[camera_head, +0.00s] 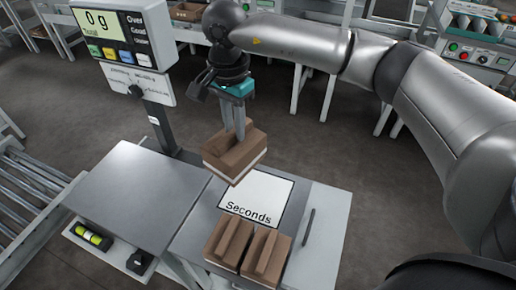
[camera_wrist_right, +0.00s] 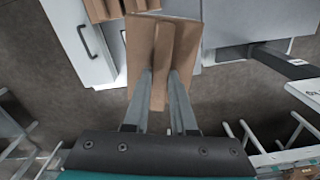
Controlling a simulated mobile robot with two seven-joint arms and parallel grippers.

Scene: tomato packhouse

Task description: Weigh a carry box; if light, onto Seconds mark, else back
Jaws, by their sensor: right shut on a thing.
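My right gripper (camera_head: 238,125) is shut on the handle of a brown carry box (camera_head: 228,160). The box hangs in the air, slightly tilted, near the far edge of the white Seconds mark (camera_head: 262,188). In the right wrist view, the fingers (camera_wrist_right: 158,92) pinch the raised middle handle of the carry box (camera_wrist_right: 138,62). The scale's grey plate (camera_head: 135,192) is bare, left of the box. Its display (camera_head: 106,24) reads 0 g. My left gripper is not in view.
Two more brown carry boxes (camera_head: 229,246) (camera_head: 266,254) stand side by side just in front of the Seconds mark. A cabinet top with a dark handle (camera_head: 309,226) lies to the right. A roller conveyor (camera_head: 30,200) is at the left.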

